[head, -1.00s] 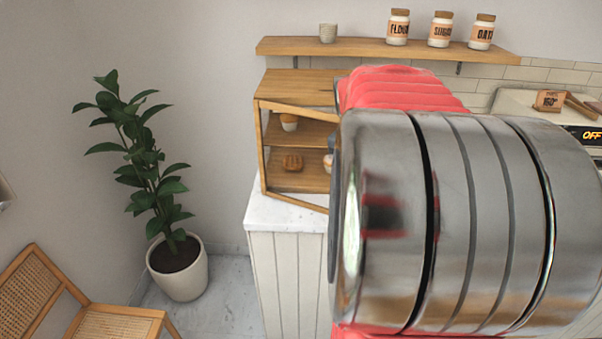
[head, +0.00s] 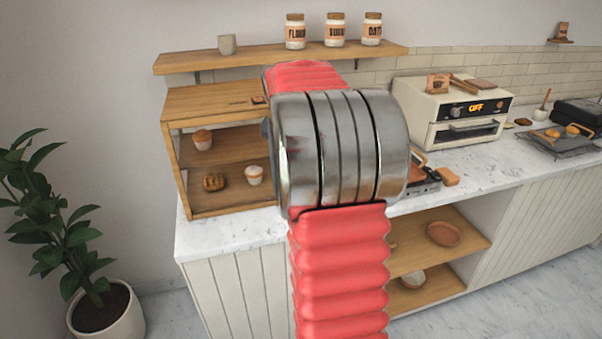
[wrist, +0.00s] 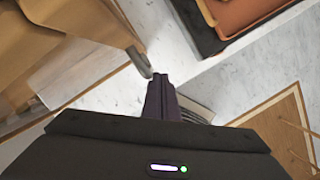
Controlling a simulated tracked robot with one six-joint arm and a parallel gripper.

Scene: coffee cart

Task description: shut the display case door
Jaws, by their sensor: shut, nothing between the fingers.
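The wooden display case (head: 212,100) stands at the left end of the counter, with pastries on its shelves. Its door, a wooden frame (head: 232,211), looks about flush with the case front on the visible left part. My arm hides the right edge, so I cannot tell whether it is fully closed. In the wrist view, my gripper (wrist: 158,80) is shut and empty. Its tips are close to a grey, handle-like piece (wrist: 143,62) at the end of a wooden part on the left; contact is unclear. My gripper is hidden behind my arm in the head view.
A wall shelf (head: 190,62) with labelled jars and a cup hangs above. A toaster oven (head: 450,115) and a dark tray (head: 565,143) are on the counter to the right. A potted plant (head: 105,310) stands at left. Marble counter (head: 215,238) is bare before the case.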

